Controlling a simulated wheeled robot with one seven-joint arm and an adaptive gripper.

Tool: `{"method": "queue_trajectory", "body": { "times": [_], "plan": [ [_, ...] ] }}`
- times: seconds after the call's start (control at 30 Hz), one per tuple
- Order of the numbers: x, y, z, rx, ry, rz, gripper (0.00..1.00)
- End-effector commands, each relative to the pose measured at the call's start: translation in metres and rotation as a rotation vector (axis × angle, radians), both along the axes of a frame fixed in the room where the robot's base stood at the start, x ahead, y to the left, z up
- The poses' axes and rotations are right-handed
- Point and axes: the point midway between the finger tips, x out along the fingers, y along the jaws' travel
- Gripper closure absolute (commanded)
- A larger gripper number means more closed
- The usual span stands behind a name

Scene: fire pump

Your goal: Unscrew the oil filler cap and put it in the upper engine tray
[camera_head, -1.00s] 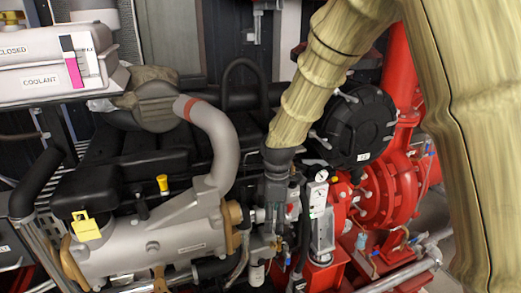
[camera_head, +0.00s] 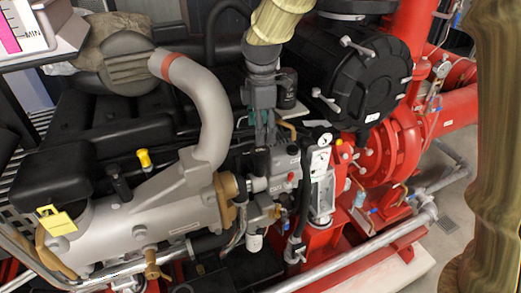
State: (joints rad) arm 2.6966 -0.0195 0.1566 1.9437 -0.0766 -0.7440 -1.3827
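A small yellow cap (camera_head: 144,158) stands on the grey engine casing, left of centre. A black knob (camera_head: 119,182) stands just left of it. A yellow square piece (camera_head: 57,222) sits farther left at the casing's end. I cannot tell for sure which of these is the oil filler cap. My gripper (camera_head: 265,135) hangs pointing down to the right of the yellow cap, well apart from it, in front of the pump side. Its fingers blend into the dark fittings behind, so their opening is unclear. I cannot make out the upper engine tray with certainty.
A thick grey pipe with a red band (camera_head: 205,105) curves between the yellow cap and my gripper. A large black round housing (camera_head: 352,80) and red pump (camera_head: 392,155) stand at right.

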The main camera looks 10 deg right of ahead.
Motion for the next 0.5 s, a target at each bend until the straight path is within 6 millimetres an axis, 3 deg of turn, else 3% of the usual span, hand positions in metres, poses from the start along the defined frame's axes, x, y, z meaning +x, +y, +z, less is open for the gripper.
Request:
{"method": "queue_trajectory", "body": {
  "times": [0.03,0.2,0.5],
  "plan": [
    [0.004,0.000,-0.012,-0.001,0.004,0.000,0.27],
    [0.013,0.000,-0.032,0.000,0.012,-0.001,0.27],
    [0.012,-0.002,-0.058,-0.001,0.010,-0.003,0.27]
  ]
}}
